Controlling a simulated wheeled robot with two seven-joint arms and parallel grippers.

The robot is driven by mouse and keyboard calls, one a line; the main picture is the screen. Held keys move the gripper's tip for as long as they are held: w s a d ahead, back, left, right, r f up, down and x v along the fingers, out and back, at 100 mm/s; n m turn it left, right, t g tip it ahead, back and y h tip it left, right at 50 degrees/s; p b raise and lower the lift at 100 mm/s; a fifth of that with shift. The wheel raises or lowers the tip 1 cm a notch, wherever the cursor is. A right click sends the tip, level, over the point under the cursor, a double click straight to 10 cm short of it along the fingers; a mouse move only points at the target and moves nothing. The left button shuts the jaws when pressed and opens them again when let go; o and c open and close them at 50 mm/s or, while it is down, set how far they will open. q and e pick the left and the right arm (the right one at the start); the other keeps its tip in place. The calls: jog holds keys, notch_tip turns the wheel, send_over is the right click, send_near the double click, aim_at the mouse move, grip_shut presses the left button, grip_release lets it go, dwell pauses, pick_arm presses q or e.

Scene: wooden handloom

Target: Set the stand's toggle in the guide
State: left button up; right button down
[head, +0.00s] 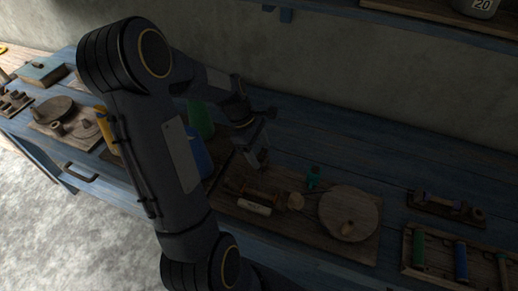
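My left arm comes in from the left, and my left gripper (256,158) points down over the left back part of a brown wooden board on the blue bench. A small brown piece (263,156) shows right at its fingertips; I cannot tell whether it is held or stands behind them. I cannot tell which part is the stand's toggle or which is the guide. My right gripper is not in view.
A green cone (200,118) and a blue one (198,155) stand partly hidden behind my arm. A rack of coloured spools (460,262) lies at the right front, with a small wooden holder (447,207) behind it. The bench's back right (370,140) is clear.

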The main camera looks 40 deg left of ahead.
pick_arm(q)
jog(key=w+v, duration=0.1)
jog(key=v, duration=0.6)
jog(key=shift+s+r, duration=0.4)
jog(key=shift+s, duration=0.15)
